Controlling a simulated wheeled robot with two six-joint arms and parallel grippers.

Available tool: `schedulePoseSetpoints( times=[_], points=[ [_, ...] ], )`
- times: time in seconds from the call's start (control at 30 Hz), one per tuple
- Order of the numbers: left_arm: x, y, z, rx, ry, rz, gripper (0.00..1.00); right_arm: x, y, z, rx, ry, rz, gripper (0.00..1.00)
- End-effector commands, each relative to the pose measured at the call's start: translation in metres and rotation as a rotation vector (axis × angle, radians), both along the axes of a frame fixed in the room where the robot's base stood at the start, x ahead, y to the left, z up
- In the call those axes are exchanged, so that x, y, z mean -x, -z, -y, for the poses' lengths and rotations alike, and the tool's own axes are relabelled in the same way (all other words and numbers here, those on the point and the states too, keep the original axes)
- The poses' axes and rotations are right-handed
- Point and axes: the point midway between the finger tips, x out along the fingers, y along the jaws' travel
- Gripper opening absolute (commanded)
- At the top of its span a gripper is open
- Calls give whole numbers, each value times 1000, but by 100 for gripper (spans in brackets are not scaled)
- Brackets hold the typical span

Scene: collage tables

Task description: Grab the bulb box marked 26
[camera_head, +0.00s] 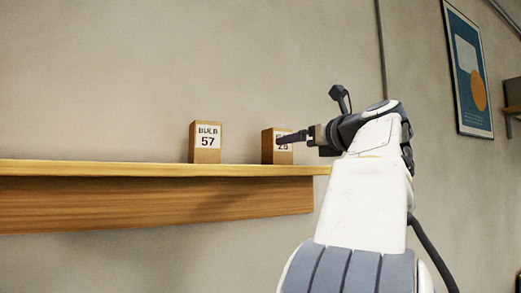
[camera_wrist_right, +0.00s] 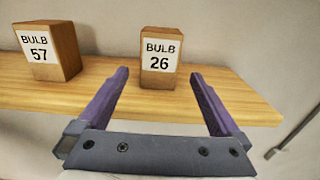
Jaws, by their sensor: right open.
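The bulb box marked 26 (camera_wrist_right: 160,58) is a brown block with a white label, standing upright on a wooden shelf (camera_wrist_right: 226,110). In the head view the same box (camera_head: 268,149) stands near the shelf's right end, its label partly hidden by my gripper. My right gripper (camera_head: 288,138) is open and in front of this box. In the right wrist view its two purple fingers point toward the box, one to each side of its lower part, with nothing held between them. I cannot tell whether they touch it. My left gripper is in neither view.
Another bulb box, marked 57 (camera_head: 206,142), stands to the left on the shelf, with a clear gap between the two boxes. The shelf ends just right of box 26. A framed picture (camera_head: 468,72) hangs on the wall at right.

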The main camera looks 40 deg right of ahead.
Motion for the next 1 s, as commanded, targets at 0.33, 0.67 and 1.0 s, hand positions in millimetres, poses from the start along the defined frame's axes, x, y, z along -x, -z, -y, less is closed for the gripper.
schedulePoseSetpoints(
  times=[0.33,0.67,1.0],
  points=[
    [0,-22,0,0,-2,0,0,-53,-2,4,-3,-21,1,100],
    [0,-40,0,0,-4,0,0,-85,7,16,-6,-22,0,100],
    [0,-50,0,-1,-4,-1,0,-106,12,26,-1,-15,1,100]
  ],
)
